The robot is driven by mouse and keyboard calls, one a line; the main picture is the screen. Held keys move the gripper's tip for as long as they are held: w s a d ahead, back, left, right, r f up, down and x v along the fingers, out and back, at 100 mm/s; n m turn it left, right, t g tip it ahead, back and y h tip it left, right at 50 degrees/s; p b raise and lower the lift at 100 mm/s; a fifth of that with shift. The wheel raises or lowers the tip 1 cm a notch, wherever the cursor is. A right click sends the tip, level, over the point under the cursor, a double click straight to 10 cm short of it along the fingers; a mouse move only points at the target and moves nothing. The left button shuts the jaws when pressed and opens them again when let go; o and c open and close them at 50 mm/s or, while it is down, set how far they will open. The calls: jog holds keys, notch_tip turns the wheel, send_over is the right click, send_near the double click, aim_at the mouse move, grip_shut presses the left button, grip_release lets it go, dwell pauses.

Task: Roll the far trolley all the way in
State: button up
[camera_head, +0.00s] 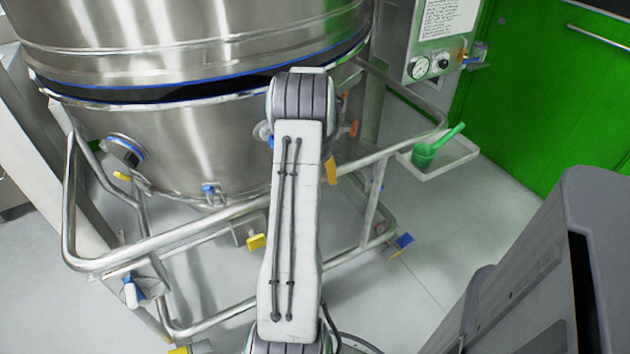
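One trolley (165,244) with a bent tubular steel frame stands in front of me. Its frame carries a round stainless steel bowl (210,135). The bowl sits below a larger steel vessel (160,30), with a dark gap and blue edging between them. Yellow and blue pedals show low on the trolley's frame. I cannot tell from this view whether it is the far trolley. My arm reaches forward over the trolley's front rail and hides part of the bowl. My gripper is hidden beyond the arm's upper joint, so its contact with the trolley cannot be seen.
A white tray (437,170) holding a green scoop (436,147) is beside the trolley's right end. A panel with gauges (428,62) stands behind it. A green door (560,110) is at the right. Grey floor is clear right of the trolley.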

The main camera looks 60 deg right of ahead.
jog(key=shift+w+d+r, duration=0.15)
jog(key=shift+w+r, duration=0.05)
jog(key=shift+w, duration=0.1)
notch_tip(320, 180, up, 12)
jog(key=shift+s+f, duration=0.2)
jog(key=shift+s, duration=0.05)
dwell(0.4)
dwell(0.4)
